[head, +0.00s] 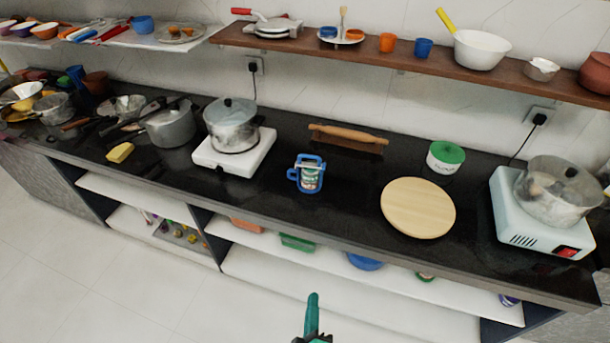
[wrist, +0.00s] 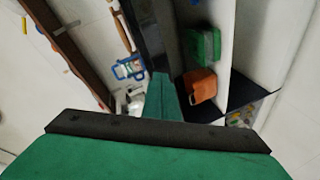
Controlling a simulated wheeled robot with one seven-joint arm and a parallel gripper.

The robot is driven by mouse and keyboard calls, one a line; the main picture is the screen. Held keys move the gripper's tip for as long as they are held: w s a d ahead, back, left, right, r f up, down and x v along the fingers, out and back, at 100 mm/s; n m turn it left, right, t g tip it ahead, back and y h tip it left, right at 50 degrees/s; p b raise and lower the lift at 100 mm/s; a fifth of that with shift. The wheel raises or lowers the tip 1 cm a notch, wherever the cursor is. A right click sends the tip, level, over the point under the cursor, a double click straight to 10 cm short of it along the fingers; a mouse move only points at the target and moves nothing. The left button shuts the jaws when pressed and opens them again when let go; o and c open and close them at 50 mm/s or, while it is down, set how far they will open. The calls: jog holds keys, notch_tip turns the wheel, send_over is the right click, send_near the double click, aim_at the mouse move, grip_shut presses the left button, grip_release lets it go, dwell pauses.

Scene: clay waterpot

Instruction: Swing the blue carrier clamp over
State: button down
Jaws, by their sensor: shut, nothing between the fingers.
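The blue carrier clamp (head: 294,174) stands on the black counter near its front edge, around a jar (head: 310,178) with a printed label. It also shows in the wrist view (wrist: 119,70), small and off to the upper left. How its clamp part sits is too small to tell. My gripper (head: 313,299) is green and shut with nothing in it. It is in front of the counter, below and apart from the carrier. In the wrist view the closed green fingers (wrist: 161,82) point up the picture.
A pot (head: 229,120) on a white stove stands left of the carrier. A rolling pin (head: 348,134) lies behind it, and a round wooden board (head: 418,207) lies to the right. The counter immediately around the carrier is clear.

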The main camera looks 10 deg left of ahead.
jog(key=s+d+r+m, duration=0.1)
jog(key=s+r+m, duration=0.1)
jog(key=s+m, duration=0.2)
jog(key=s+r+m, duration=0.3)
jog(key=s+m, duration=0.1)
jog(key=s, duration=0.5)
jog(key=s+d+r+m+h, duration=0.1)
jog(key=s+r+m, duration=0.1)
jog(key=s+m, duration=0.3)
jog(key=shift+s+d+r, duration=0.3)
jog(key=shift+s+d, duration=0.05)
jog(key=shift+s, duration=0.75)
jog(key=shift+a, duration=0.15)
